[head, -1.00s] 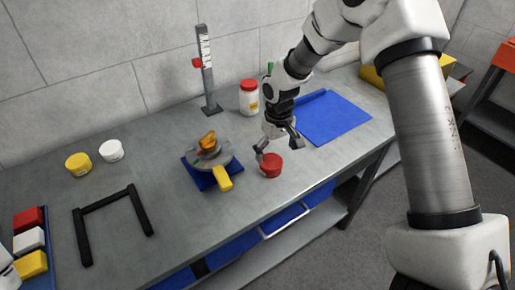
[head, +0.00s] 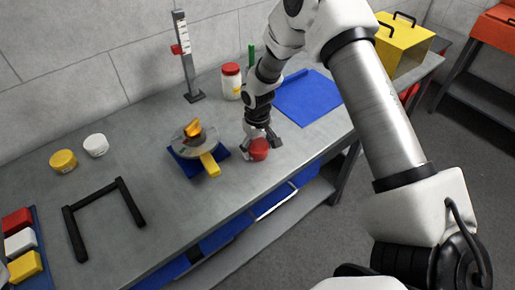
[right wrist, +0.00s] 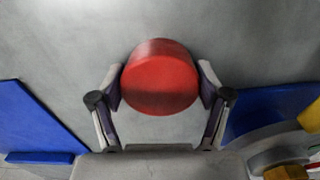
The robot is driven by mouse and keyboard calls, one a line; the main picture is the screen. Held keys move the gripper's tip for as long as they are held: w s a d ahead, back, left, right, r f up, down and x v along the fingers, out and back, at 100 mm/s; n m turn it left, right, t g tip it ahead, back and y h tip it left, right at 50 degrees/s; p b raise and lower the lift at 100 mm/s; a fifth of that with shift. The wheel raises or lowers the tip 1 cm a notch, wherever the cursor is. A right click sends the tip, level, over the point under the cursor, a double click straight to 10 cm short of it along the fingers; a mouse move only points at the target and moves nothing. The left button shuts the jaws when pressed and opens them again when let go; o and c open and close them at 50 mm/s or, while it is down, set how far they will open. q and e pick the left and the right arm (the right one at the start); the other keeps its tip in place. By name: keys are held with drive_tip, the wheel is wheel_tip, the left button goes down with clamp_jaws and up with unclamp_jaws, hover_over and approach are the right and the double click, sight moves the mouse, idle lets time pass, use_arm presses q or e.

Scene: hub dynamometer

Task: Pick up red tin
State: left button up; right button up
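The red tin (head: 258,149) is near the front edge of the grey bench. My right gripper (head: 260,146) is low over it, with a finger on either side. In the right wrist view the tin (right wrist: 160,80) lies between the two fingers of the right gripper (right wrist: 160,88). The pads are very close to its sides. I cannot tell whether they touch it or press on it. The tin looks to be at bench level. My left gripper is not clearly in view.
Left of the tin is a round grey device (head: 193,140) with a yellow handle (head: 210,165) on a blue base. A red-lidded white jar (head: 231,82), a stand with a scale (head: 187,60) and a blue mat (head: 308,98) are behind. A black frame (head: 103,210) lies at left.

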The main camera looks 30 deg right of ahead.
drive_tip(key=c, duration=0.5)
drive_tip(key=shift+c, duration=0.2)
drive_tip(key=shift+w, duration=0.1)
